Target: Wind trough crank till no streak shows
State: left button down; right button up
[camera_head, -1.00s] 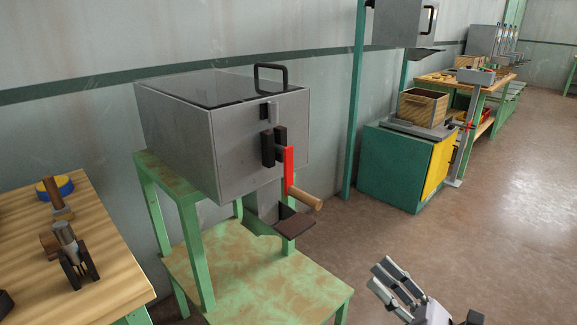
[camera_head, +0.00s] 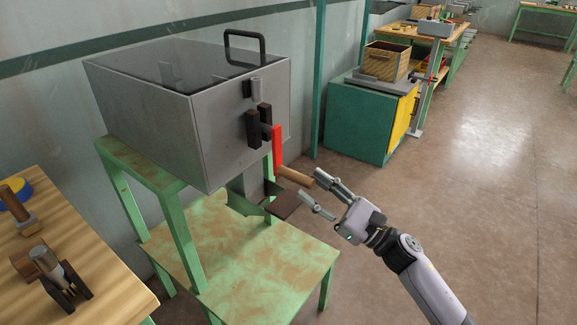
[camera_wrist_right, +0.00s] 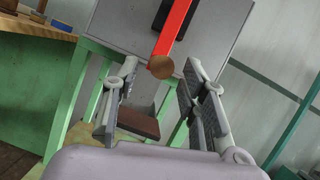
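A grey box-shaped trough (camera_head: 160,135) with a dark glossy top and a black handle stands on a green stand. Its crank has a red arm (camera_head: 277,148) hanging down on the front face, with a wooden handle (camera_head: 294,177) pointing out to the right. My right gripper (camera_head: 318,194) is open, its fingertips close to the end of the wooden handle. In the right wrist view the round handle end (camera_wrist_right: 161,67) shows between and just beyond the open fingers (camera_wrist_right: 156,98). My left gripper is not in view. I cannot make out a streak.
A brown spout or tray (camera_head: 282,205) juts out below the crank. The stand's lower green shelf (camera_head: 215,260) lies under it. A wooden workbench (camera_head: 100,275) with tools is at the left. A green and yellow cabinet (camera_head: 362,125) stands behind. Open floor lies to the right.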

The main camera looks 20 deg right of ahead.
aim_at(289, 171)
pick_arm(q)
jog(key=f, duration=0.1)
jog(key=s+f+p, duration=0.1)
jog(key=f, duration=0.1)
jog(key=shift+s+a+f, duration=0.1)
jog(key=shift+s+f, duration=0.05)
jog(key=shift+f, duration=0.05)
pick_arm(e)
jog(key=x, duration=0.7)
jog(key=shift+w+a, duration=0.1)
jog(key=shift+a, duration=0.05)
jog(key=shift+c, duration=0.5)
grip_shut()
